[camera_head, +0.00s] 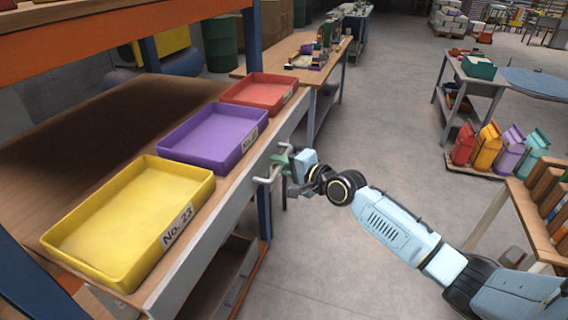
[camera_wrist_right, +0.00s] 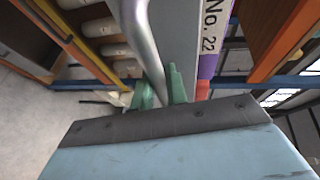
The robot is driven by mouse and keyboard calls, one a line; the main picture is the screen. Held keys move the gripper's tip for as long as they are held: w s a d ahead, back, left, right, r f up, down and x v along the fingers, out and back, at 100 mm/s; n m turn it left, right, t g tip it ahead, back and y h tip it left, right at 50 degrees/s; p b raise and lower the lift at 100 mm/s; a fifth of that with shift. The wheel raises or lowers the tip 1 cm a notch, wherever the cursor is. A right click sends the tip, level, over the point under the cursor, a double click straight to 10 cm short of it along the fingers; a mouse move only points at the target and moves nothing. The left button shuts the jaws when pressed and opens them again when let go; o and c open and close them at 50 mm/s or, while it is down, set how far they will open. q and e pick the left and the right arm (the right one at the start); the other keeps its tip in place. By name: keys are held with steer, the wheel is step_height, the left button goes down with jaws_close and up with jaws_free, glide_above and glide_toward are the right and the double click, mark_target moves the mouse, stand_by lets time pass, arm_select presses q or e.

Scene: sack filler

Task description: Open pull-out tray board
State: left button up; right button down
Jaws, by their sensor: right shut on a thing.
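The pull-out tray board (camera_head: 112,112) is a wooden shelf with a grey front panel (camera_head: 222,208) on the left in the head view. A bent metal handle (camera_head: 266,179) sticks out from the panel; in the wrist view it is a grey tube (camera_wrist_right: 143,38). My right gripper (camera_head: 287,172) is at this handle, its green fingertips (camera_wrist_right: 160,90) shut around the tube. A yellow tray (camera_head: 110,263) labelled No. 23, a purple tray (camera_head: 224,164) and a red tray (camera_head: 262,108) stand in a row along the board's front edge. My left gripper is out of view.
An orange shelf beam (camera_head: 95,33) runs above the board. The grey floor (camera_head: 345,250) in front is open. To the right stand colourful sacks (camera_head: 488,148), a cart (camera_head: 470,82) and a wooden rack (camera_head: 538,225). A workbench (camera_head: 312,72) stands beyond the shelf.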

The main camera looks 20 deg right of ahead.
steer(key=c, duration=1.4)
jaws_free()
steer(key=shift+s+d, duration=0.1)
steer(key=v, duration=1.3)
steer(key=shift+s, duration=0.1)
